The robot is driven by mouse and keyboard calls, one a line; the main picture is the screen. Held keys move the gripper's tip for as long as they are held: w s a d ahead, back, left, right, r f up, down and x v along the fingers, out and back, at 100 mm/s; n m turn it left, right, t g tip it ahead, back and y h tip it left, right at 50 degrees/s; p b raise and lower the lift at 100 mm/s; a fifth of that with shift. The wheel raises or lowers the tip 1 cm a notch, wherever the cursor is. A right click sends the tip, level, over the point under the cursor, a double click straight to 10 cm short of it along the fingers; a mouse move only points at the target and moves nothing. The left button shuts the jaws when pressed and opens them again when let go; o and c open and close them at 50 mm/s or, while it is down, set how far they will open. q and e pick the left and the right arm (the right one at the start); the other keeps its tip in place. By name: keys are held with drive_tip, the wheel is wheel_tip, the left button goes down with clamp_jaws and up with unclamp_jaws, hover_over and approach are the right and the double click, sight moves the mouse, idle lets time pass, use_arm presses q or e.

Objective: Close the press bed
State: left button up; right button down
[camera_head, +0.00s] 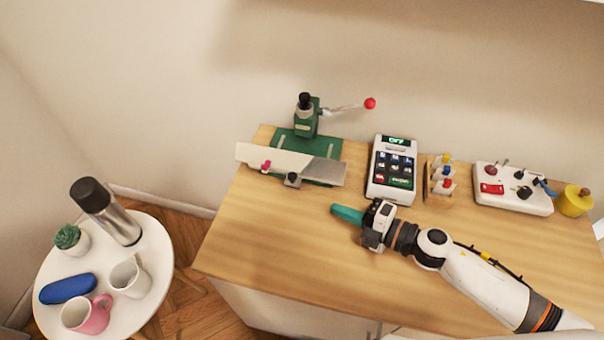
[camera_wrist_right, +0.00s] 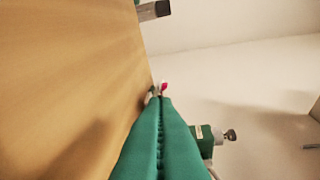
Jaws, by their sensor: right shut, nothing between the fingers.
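The green press (camera_head: 306,122) stands at the back left of the wooden table, with a lever ending in a red knob (camera_head: 370,103) pointing right. Its bed (camera_head: 290,162), a pale and grey plate with a small pink part and a dark clamp, lies at the front of the press and sticks out to the left. My right gripper (camera_head: 336,211) is shut and empty above the table, to the right of and nearer than the bed. In the right wrist view its green fingers (camera_wrist_right: 160,125) are together, with the press (camera_wrist_right: 205,140) beyond. My left gripper is not in view.
A white keypad device (camera_head: 391,168), a small wooden rack (camera_head: 441,178), a white control box (camera_head: 512,189) and a yellow pot (camera_head: 575,201) line the table's back right. A round white side table (camera_head: 140,285) with cups stands at left. The table's front left is clear.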

drive_tip(key=x, duration=0.2)
drive_tip(key=p+x, duration=0.1)
drive_tip(key=x, duration=0.3)
drive_tip(key=shift+s+a+r+p, duration=0.2)
drive_tip(key=shift+a+r+p, duration=0.05)
drive_tip(key=shift+r+p, duration=0.1)
drive_tip(key=x, duration=0.3)
drive_tip(key=shift+w+a+f, duration=0.1)
drive_tip(key=shift+w+f, duration=0.05)
drive_tip(key=shift+w, duration=0.15)
drive_tip(key=shift+w+f, duration=0.15)
drive_tip(key=shift+w, duration=0.4)
drive_tip(key=shift+w+f, duration=0.15)
drive_tip(key=shift+w, duration=0.35)
drive_tip(key=shift+w+a+f, duration=0.1)
drive_tip(key=shift+w+f, duration=0.05)
drive_tip(key=shift+w, duration=0.5)
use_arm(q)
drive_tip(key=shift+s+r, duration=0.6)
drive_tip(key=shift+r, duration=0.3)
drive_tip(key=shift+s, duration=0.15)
